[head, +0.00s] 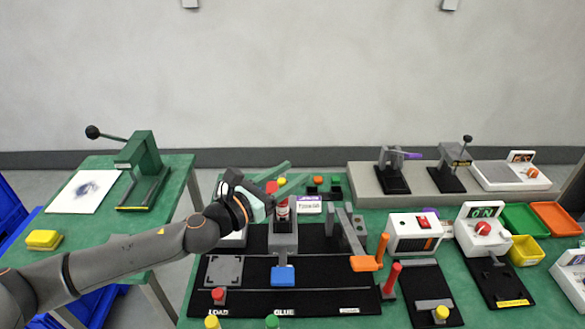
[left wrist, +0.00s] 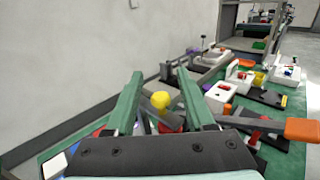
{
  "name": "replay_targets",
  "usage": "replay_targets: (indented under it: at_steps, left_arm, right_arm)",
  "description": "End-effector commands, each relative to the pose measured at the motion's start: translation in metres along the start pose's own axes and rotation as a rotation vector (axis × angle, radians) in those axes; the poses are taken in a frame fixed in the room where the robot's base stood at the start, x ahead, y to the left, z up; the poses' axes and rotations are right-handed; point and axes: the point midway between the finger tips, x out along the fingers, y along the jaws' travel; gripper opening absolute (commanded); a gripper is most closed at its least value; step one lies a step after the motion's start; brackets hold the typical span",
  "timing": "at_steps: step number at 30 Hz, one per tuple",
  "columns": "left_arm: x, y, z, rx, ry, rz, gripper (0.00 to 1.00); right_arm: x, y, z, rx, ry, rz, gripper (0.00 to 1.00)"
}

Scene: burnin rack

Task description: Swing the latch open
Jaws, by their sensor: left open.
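My left gripper (head: 295,172) is above the back of the black fixture board, beside a red-and-white cylinder (head: 282,210). It is open; its two green fingers stand apart in the left wrist view (left wrist: 160,78). A yellow knob (left wrist: 160,100) shows between and beyond the fingers there. A grey lever with an orange grip (head: 365,263), possibly the latch, reaches forward on the board, apart from the gripper. Its orange grip also shows at the right of the left wrist view (left wrist: 301,129). A blue-ended part (head: 283,275) is in front of the cylinder. My right gripper is not in view.
The black board (head: 320,302) lies on a green table. A red post (head: 391,278) and a white switch box (head: 414,234) stand right of the lever. Grey clamps (head: 392,170) stand on a raised shelf behind. A green press (head: 142,165) is on the left table.

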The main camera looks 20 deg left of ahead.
Motion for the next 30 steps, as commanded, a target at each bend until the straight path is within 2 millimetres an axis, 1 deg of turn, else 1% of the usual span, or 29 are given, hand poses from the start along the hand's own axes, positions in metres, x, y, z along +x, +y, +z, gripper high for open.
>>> replay_targets:
  at_steps: [1,4,13,27,30]
  left_arm:
    - [0.0043,-0.0004,0.0009,-0.001,-0.001,-0.001,0.54]
    - [0.0089,-0.0008,0.0003,0.0,0.0,-0.002,0.54]
    - [0.0103,-0.0005,-0.0004,0.0,0.001,-0.001,0.54]
    - [0.01,-0.0003,-0.0003,0.0,0.001,-0.001,0.01]
    - [0.0099,-0.0003,-0.0003,0.0,0.001,0.0,0.0]
  right_arm:
    - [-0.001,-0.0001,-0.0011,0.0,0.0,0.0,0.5]
    - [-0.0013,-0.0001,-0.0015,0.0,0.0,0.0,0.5]
    - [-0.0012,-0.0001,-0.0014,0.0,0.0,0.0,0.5]
    - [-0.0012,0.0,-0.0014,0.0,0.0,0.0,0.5]
    - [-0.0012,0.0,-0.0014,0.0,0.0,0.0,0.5]
